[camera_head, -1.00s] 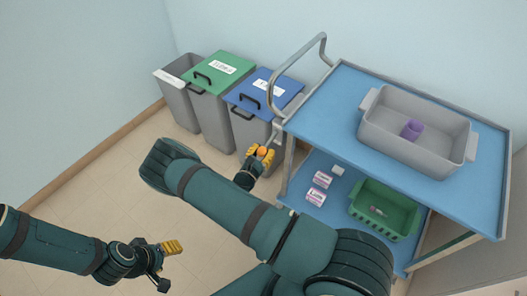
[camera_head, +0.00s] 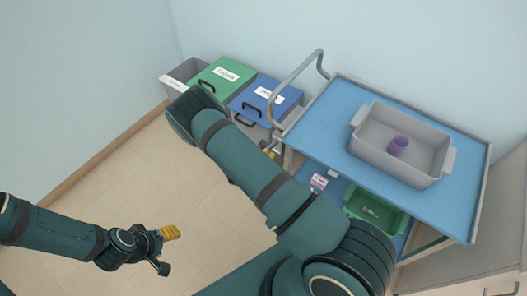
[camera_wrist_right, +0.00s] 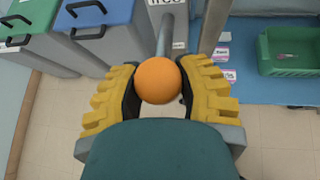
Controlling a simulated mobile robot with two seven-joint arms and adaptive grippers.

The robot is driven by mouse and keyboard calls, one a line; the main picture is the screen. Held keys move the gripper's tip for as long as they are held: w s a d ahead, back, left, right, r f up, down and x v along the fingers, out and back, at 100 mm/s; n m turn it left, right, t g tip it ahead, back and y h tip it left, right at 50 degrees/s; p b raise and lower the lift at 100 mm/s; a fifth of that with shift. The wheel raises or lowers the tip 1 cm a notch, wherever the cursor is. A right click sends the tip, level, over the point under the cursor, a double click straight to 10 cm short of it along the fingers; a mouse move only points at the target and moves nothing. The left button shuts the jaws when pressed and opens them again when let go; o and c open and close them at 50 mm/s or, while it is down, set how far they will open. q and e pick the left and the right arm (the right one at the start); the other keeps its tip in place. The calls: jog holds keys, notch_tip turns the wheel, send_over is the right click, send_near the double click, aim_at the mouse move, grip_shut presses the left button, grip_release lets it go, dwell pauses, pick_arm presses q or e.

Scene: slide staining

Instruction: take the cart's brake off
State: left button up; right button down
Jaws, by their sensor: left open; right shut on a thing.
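The cart (camera_head: 330,122) stands at the right with a blue top and a metal push handle (camera_head: 273,88) on its left end. The brake lever shows in the right wrist view as a grey rod (camera_wrist_right: 164,36) ending in an orange ball knob (camera_wrist_right: 158,80). A partly cut-off white label (camera_wrist_right: 167,3) at the rod's far end seems to read "FREE". My right gripper (camera_wrist_right: 160,88) is shut on the orange knob; in the head view my right arm largely hides it. My left gripper (camera_head: 168,250) is open and empty over the floor at lower left.
Green-lidded (camera_head: 222,75) and blue-lidded (camera_head: 265,95) bins and an open grey bin (camera_head: 182,72) stand by the wall, left of the cart. A grey tub (camera_head: 375,155) with a purple cup (camera_head: 397,145) is on top. A green basket (camera_head: 375,212) and small boxes are on the lower shelf.

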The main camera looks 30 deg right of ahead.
jog(key=shift+r, duration=0.3)
jog(key=shift+w+d+r+p, duration=0.1)
jog(key=shift+r+p, duration=0.05)
jog(key=shift+p, duration=0.15)
jog(key=shift+w+d+r, duration=0.1)
jog(key=shift+r, duration=0.1)
jog(key=c, duration=0.5)
grip_release()
jog(key=v, duration=1.2)
jog(key=shift+r, duration=0.2)
jog(key=shift+d, duration=0.1)
